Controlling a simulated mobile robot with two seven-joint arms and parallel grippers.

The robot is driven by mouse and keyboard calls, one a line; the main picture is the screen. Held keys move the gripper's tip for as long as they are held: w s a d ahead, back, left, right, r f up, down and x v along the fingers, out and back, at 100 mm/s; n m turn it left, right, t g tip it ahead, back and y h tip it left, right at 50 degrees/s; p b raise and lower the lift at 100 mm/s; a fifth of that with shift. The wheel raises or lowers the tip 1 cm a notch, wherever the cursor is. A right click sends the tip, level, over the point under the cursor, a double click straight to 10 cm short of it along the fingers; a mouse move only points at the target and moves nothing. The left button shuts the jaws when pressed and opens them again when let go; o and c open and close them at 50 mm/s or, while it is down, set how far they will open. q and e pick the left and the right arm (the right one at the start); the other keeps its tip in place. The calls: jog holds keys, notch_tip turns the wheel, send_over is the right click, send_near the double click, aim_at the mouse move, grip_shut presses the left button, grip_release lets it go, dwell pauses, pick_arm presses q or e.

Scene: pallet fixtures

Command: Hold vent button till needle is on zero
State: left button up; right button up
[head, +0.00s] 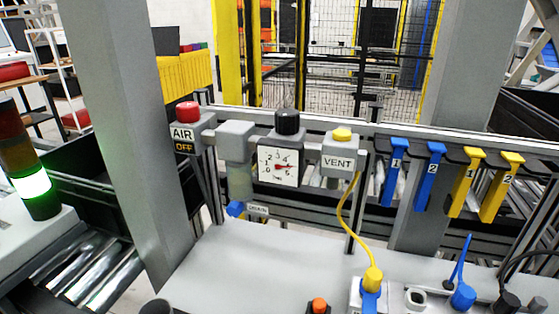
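The vent button (342,135) is a yellow cap on top of a grey box (341,160) labelled VENT, right of the gauge. Nothing touches the button. The gauge (278,167) has a square white dial with a black knob (287,122) above it. A small red needle shows near the dial's middle, but its exact reading is too small to tell; it does not clearly lie on the zero at lower left. Neither of my grippers is in the head view.
A red button (187,112) tops the AIR box, which reads OFF. A yellow cable (346,215) hangs below the vent box. Blue (394,172) and yellow (466,182) numbered tags hang at right. Grey posts (125,130) stand left and right. The grey tabletop (250,265) is mostly clear.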

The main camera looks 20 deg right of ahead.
grip_shut()
jog(key=shift+d, duration=0.15)
dwell(1.4)
